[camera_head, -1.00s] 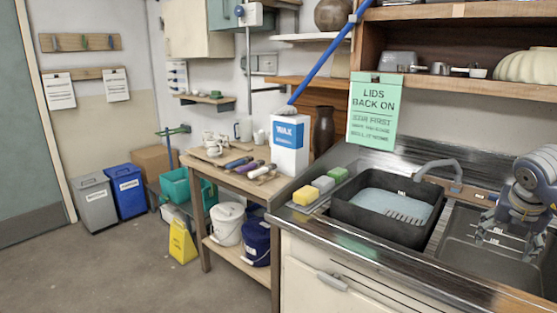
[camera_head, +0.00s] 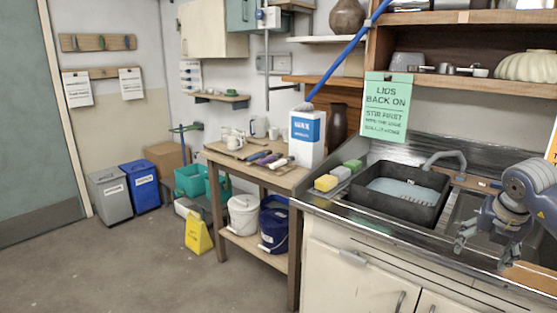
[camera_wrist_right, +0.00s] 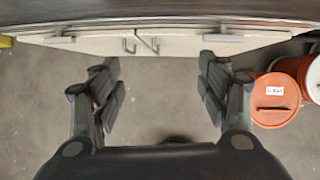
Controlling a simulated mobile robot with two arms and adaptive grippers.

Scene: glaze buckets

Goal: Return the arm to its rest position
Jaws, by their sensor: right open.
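My right gripper (camera_head: 490,248) is at the right of the head view, low over the front edge of the steel counter (camera_head: 330,213). In the right wrist view my right gripper (camera_wrist_right: 160,95) has its two fingers wide apart with nothing between them. Below it are bare floor and the cream cabinet fronts. My left gripper is not in view.
The black basin (camera_head: 432,206) of water stands in the counter left of my right arm. In the wrist view an orange lidded bucket (camera_wrist_right: 276,100) stands on the floor at right. A white bucket (camera_head: 242,214) and a blue bucket (camera_head: 274,226) sit on the table's lower shelf.

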